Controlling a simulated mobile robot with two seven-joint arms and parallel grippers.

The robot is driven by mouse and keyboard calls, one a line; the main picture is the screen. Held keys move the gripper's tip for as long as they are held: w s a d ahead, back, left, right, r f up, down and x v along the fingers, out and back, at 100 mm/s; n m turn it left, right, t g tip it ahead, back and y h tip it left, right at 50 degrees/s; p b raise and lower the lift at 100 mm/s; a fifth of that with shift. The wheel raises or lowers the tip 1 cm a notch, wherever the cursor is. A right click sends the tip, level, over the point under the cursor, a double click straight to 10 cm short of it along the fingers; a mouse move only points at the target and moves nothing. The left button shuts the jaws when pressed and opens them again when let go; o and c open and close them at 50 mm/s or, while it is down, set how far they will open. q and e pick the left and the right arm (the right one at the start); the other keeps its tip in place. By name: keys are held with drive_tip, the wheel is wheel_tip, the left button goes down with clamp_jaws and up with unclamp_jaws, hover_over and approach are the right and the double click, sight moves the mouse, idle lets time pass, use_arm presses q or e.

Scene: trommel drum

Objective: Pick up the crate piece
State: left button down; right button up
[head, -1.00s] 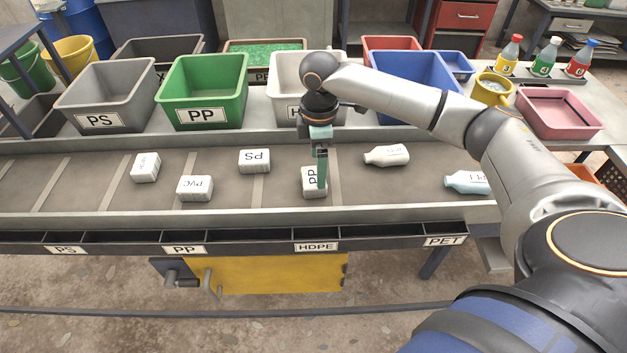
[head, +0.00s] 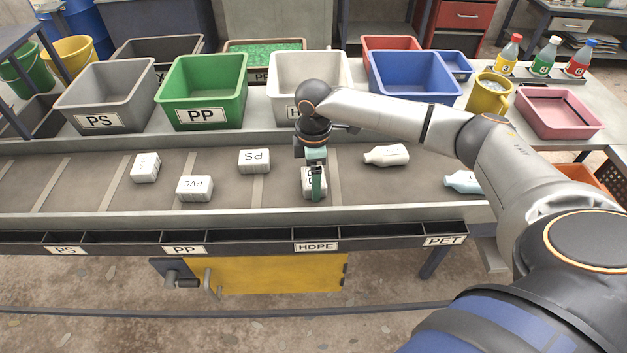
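Several pale blocks lie on the grey belt. One is a white block marked PP (head: 307,186), near the middle of the head view, and it could be the crate piece. My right gripper (head: 316,178) points down right over this block. One green finger shows in front of the block and covers part of its label. The other finger is hidden, so I cannot tell whether the gripper is closed on it. The block appears to rest on the belt. My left gripper is not in view.
Other blocks on the belt are a PVC block (head: 195,188), a PS block (head: 254,161) and another white block (head: 145,167). A white bottle (head: 386,155) and a pale blue bottle (head: 461,181) lie to the right. A grey PS bin (head: 100,120) and green PP bin (head: 200,116) stand behind.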

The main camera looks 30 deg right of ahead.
drive_tip(key=c, duration=0.4)
drive_tip(key=shift+c, duration=0.2)
drive_tip(key=shift+r, duration=0.1)
drive_tip(key=shift+r, duration=0.45)
wheel_tip(320, 180, up, 2)
drive_tip(key=shift+r, duration=0.25)
drive_tip(key=s+d+r, duration=0.6)
drive_tip(key=s+r, duration=0.3)
drive_tip(key=s, duration=0.3)
drive_tip(key=shift+s+d+r, duration=0.15)
drive_tip(key=shift+d+r, duration=0.1)
drive_tip(key=shift+d, duration=0.1)
